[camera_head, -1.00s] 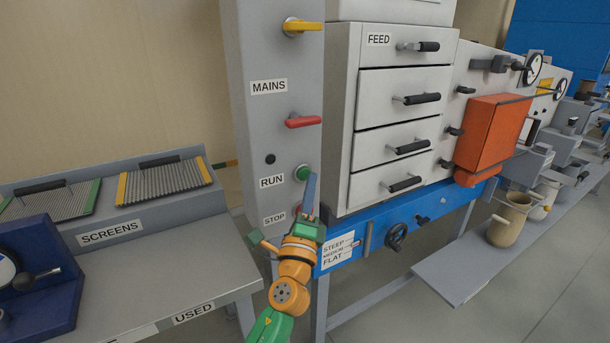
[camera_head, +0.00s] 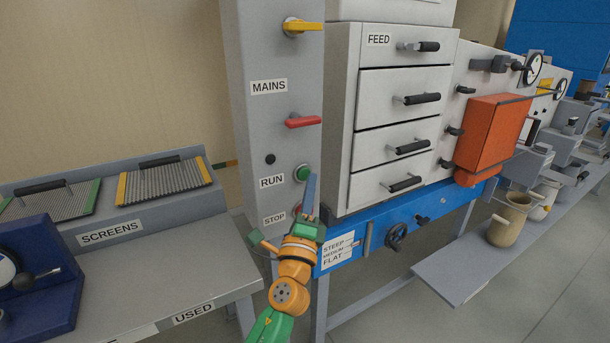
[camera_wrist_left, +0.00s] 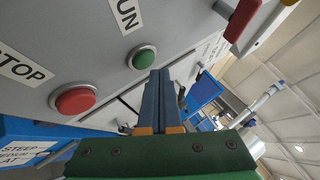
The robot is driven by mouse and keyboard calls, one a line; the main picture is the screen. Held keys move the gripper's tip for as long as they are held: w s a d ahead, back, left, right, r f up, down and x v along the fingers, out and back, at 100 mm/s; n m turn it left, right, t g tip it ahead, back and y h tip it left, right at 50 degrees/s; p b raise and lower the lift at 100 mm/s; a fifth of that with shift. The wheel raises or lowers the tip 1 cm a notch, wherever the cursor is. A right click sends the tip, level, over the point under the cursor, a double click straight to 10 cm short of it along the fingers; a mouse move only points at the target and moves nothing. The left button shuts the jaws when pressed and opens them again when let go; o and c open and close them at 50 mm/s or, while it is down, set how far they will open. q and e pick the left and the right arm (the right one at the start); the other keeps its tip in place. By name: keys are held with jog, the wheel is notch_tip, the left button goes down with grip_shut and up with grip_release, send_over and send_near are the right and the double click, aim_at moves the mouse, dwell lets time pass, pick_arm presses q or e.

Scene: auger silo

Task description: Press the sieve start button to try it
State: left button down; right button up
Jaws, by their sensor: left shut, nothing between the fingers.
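The green start button (camera_head: 302,173) labelled RUN sits on the grey control column. Below it is the red STOP button (camera_head: 298,210), partly hidden behind my gripper in the head view. My left gripper (camera_head: 310,190) is shut and empty, its blue fingertips pointing up just below and in front of the green button. In the left wrist view the closed fingers (camera_wrist_left: 160,80) end just right of and below the green button (camera_wrist_left: 142,58). The red button (camera_wrist_left: 74,99) lies to the lower left there. I cannot tell whether the fingertips touch the green button. My right gripper is out of view.
Above the buttons are a red lever (camera_head: 303,121) and a yellow lever (camera_head: 302,26) by the MAINS label. The white FEED drawer stack (camera_head: 405,85) stands right of the column. A grey bench (camera_head: 150,270) with screens lies to the left.

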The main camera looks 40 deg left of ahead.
pick_arm(q)
jog(key=shift+a, duration=0.1)
jog(key=shift+w+a, duration=0.2)
jog(key=shift+a, duration=0.1)
jog(key=shift+w+a, duration=0.15)
jog(key=shift+a, duration=0.25)
dwell(0.9)
jog(key=shift+d, duration=0.15)
dwell(0.3)
jog(key=shift+s+d, duration=0.35)
jog(key=shift+d, duration=0.3)
jog(key=shift+d, duration=0.1)
jog(key=shift+s+d, duration=0.3)
jog(key=shift+d, duration=0.45)
jog(key=shift+s+d, duration=0.35)
jog(key=shift+d, duration=0.35)
jog(key=shift+s+d, duration=0.3)
jog(key=shift+d, duration=0.45)
